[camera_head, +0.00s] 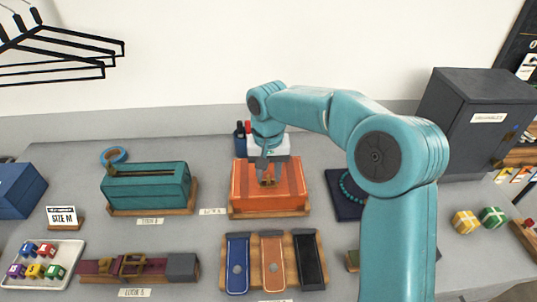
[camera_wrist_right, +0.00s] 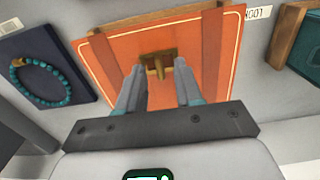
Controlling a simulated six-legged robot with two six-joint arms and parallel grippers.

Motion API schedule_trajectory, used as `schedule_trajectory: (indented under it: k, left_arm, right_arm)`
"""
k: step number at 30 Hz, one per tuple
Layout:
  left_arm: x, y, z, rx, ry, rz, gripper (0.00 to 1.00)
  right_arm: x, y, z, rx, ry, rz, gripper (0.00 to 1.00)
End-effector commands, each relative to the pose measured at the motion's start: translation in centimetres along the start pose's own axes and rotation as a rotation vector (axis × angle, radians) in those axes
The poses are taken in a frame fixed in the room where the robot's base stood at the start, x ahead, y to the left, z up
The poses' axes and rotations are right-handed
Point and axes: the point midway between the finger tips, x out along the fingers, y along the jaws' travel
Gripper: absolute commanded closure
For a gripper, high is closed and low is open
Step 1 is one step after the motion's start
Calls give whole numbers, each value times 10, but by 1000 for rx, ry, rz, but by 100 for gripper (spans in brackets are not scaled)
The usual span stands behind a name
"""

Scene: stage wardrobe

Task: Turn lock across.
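An orange case (camera_head: 290,190) stands on a wooden base in the middle of the table in the head view. Its small brass lock (camera_wrist_right: 158,62) shows in the right wrist view, on the orange face (camera_wrist_right: 205,45). My right gripper (camera_head: 268,172) is over the case. In the right wrist view its two fingers (camera_wrist_right: 160,75) are apart, with the lock showing between and beyond their tips. I cannot tell whether the fingers touch the lock. My left gripper is not in view.
A teal case (camera_head: 145,188) stands left of the orange one. Three straps (camera_head: 238,265) lie on a board in front. A bead bracelet on a dark pad (camera_head: 343,205) is close on the right. A dark cabinet (camera_head: 470,120) stands at the back right.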

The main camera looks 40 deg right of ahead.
Motion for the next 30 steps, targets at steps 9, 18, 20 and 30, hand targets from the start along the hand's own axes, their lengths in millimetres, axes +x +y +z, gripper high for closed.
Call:
schedule_trajectory:
  k: [9, 18, 20, 30]
  left_arm:
    - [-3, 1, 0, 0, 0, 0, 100]
    - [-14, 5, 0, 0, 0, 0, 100]
    - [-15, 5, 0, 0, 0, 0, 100]
    - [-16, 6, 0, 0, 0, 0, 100]
  right_arm:
    - [-78, -1, 0, 0, 5, -4, 65]
    - [-142, 0, 0, 0, 0, -1, 65]
    - [-148, 0, 0, 0, 0, -1, 65]
    - [-155, 0, 1, 0, -2, 0, 65]
